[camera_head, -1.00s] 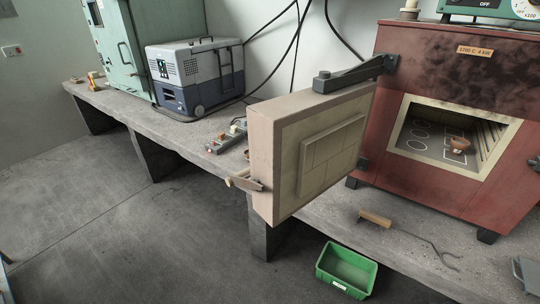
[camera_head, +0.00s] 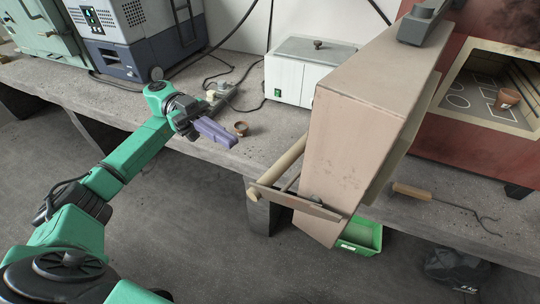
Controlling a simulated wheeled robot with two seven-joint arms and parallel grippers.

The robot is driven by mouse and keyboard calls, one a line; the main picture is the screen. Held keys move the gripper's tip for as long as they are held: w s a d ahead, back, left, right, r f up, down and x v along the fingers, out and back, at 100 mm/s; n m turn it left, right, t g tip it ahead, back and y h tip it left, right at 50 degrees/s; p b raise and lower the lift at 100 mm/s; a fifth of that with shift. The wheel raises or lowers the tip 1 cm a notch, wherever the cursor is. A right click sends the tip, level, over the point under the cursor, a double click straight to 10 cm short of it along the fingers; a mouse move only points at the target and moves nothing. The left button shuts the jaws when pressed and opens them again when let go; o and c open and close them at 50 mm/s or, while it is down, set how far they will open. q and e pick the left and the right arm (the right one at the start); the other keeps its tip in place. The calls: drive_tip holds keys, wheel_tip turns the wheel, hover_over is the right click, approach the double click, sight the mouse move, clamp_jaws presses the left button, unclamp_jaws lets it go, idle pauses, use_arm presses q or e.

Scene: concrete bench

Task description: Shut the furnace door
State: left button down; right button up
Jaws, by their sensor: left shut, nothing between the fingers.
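The furnace (camera_head: 465,120) is the red box at the right, its lit opening facing the front. Its thick beige door (camera_head: 365,110) stands wide open, swung out over the bench's front edge, with its outer face and edge toward me. A wooden bar handle (camera_head: 282,166) on a metal bracket sticks out from the door's lower left. My left gripper (camera_head: 215,132) has purple fingers, shut and empty. It is over the bench's front edge, left of the handle and apart from it. My right gripper is not in view. A small clay cup (camera_head: 508,97) stands inside the furnace.
A white lidded box (camera_head: 305,72) stands on the bench (camera_head: 205,165) behind the door. A small brown ring-like piece (camera_head: 241,128) lies by my left gripper. A green bin (camera_head: 360,238) is below the door.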

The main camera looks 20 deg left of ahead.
use_arm(q)
drive_tip(key=p+x, duration=0.3)
drive_tip(key=x, duration=1)
drive_tip(key=shift+d+r+p, duration=0.1)
drive_tip(key=shift+d+p, duration=0.3)
drive_tip(key=shift+d, duration=0.05)
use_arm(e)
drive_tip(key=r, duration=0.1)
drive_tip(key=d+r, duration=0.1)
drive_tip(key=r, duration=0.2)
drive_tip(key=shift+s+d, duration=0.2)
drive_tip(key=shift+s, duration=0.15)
use_arm(q)
drive_tip(key=shift+d, duration=0.1)
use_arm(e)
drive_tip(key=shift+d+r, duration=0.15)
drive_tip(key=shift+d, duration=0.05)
